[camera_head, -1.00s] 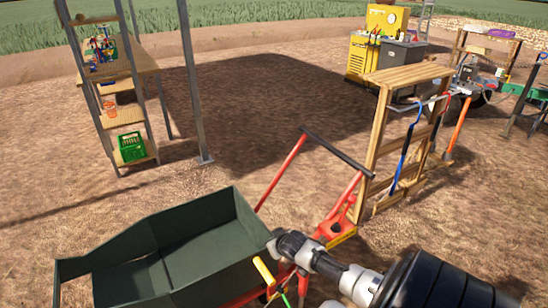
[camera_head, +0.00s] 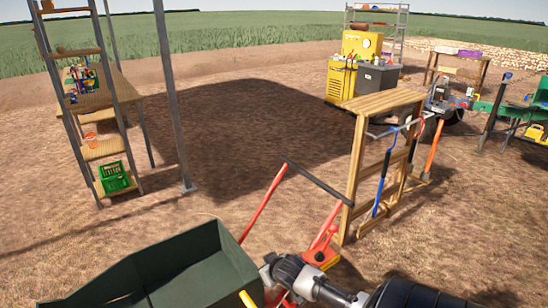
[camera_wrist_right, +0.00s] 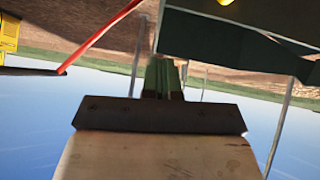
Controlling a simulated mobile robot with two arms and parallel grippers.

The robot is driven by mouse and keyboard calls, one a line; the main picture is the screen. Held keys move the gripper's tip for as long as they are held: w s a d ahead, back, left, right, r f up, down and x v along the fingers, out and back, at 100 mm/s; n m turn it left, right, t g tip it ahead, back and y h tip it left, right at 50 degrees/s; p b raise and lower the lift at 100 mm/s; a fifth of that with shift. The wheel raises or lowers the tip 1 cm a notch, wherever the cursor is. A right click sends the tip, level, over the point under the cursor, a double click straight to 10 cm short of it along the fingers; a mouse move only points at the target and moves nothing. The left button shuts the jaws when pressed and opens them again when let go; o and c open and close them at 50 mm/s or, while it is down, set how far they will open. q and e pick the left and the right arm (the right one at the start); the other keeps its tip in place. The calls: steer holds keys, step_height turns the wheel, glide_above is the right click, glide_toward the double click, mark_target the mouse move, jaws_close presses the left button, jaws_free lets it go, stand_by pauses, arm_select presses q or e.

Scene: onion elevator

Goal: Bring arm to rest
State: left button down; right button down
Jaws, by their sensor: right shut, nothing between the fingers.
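My right arm comes in from the bottom right of the head view, over the near side of the green cart (camera_head: 165,275) and its red frame. In the right wrist view my right gripper (camera_wrist_right: 162,78) shows its narrow fingers together beyond a dark cross bar, with nothing between them. The cart's dark green wall (camera_wrist_right: 235,38) shows above the fingertips there; I cannot tell the exact gap. My left gripper is not in either view.
A red handle frame (camera_head: 325,245) with a dark bar rises beside my arm. A wooden tool rack (camera_head: 385,102) stands beyond it. A shelf unit with a green crate (camera_head: 113,178) and a metal post (camera_head: 168,90) are at left. Bare ground between is clear.

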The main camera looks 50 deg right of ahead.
steer(key=v, duration=0.3)
steer(key=shift+s+r, duration=0.25)
steer(key=shift+r, duration=0.05)
steer(key=s+a+f+g, duration=0.15)
steer(key=s+f, duration=0.25)
steer(key=f, duration=0.4)
steer(key=s+a+f+n+g+y, duration=0.1)
steer(key=s+a+f, duration=0.2)
steer(key=s+f, duration=0.35)
steer(key=s+a+f+g, duration=0.2)
steer(key=s+f, duration=0.1)
steer(key=f, duration=0.6)
steer(key=s+a+f+n+g+y, duration=0.1)
steer(key=s+a+f+n, duration=0.1)
steer(key=s+a+f, duration=0.4)
steer(key=s+a+f+n+g+y, duration=0.1)
steer(key=s+a+f+n+g, duration=0.1)
steer(key=s+a+f, duration=0.5)
steer(key=s+a, duration=0.4)
steer(key=s, duration=0.4)
steer(key=shift+s, duration=0.1)
